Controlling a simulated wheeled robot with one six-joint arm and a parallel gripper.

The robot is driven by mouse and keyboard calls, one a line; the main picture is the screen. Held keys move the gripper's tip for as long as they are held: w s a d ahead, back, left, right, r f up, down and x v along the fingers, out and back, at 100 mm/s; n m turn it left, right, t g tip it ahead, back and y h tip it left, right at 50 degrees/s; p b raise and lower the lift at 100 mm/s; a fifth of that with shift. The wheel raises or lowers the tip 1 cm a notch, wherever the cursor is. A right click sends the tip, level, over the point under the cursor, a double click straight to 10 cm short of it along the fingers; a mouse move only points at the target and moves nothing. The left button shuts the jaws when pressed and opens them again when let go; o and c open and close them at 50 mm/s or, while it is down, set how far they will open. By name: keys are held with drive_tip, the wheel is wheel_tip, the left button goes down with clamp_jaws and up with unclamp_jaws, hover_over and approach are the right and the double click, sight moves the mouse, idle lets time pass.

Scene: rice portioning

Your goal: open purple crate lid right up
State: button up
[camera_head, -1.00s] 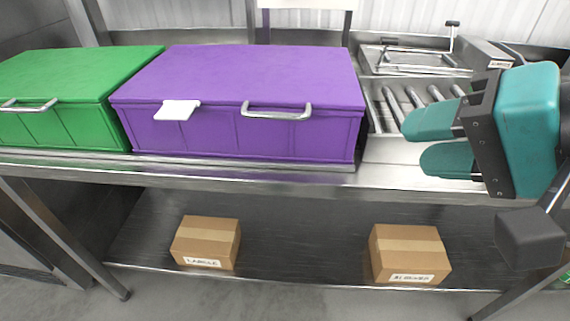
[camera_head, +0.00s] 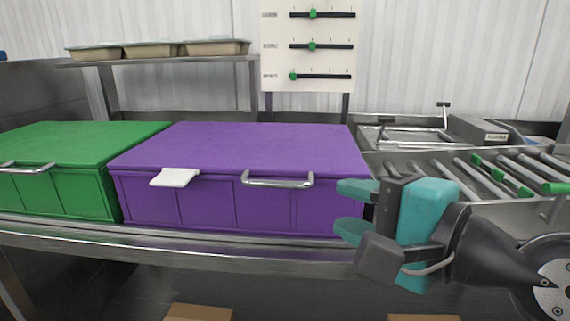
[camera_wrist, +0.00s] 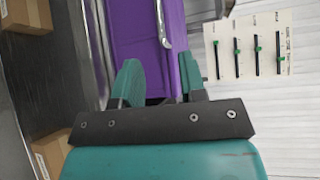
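The purple crate (camera_head: 205,205) stands on the metal counter with its flat purple lid (camera_head: 255,147) lying shut on top. A silver bar handle (camera_head: 278,181) is on the front at the right, and a white tab (camera_head: 174,177) at the left. In the wrist view the handle (camera_wrist: 162,25) shows beyond the fingers, beside the purple crate (camera_wrist: 143,25). My gripper (camera_head: 352,208) is just in front of the crate's right end, right of the handle and apart from it. Its teal fingers are spread and empty, also in the wrist view (camera_wrist: 158,80).
A green crate (camera_head: 75,194) with its own handle stands close to the left. A panel with sliders (camera_head: 308,75) is behind the purple crate. A roller rack (camera_head: 490,180) lies to the right. Cardboard boxes (camera_head: 198,313) sit on the lower shelf.

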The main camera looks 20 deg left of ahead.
sight(289, 186)
drive_tip(key=p+x, duration=0.5)
drive_tip(key=p, duration=0.2)
drive_tip(key=p+x, duration=0.6)
drive_tip(key=p, duration=0.1)
drive_tip(key=shift+r, duration=0.25)
drive_tip(key=shift+w+a+f+p, duration=0.3)
drive_tip(key=shift+a+p, duration=0.2)
drive_tip(key=shift+a, duration=0.05)
drive_tip(key=shift+c, duration=0.2)
clamp_jaws()
